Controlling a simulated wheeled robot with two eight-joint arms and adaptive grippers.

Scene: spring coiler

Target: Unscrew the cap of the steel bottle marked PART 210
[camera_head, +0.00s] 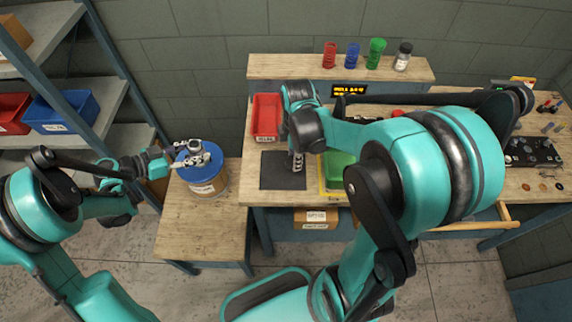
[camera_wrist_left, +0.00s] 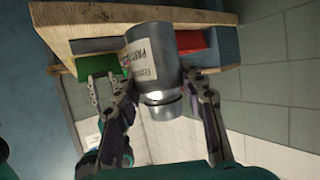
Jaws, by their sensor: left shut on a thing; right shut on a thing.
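The steel bottle (camera_wrist_left: 176,62) is close up in the left wrist view, its label reading PART; the number is not legible. Its cap end (camera_wrist_left: 168,107) points towards the bottom of that view, with a bright band at the neck. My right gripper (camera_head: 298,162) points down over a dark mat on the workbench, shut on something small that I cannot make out. It is apart from the bottle.
My right arm hides much of the bench.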

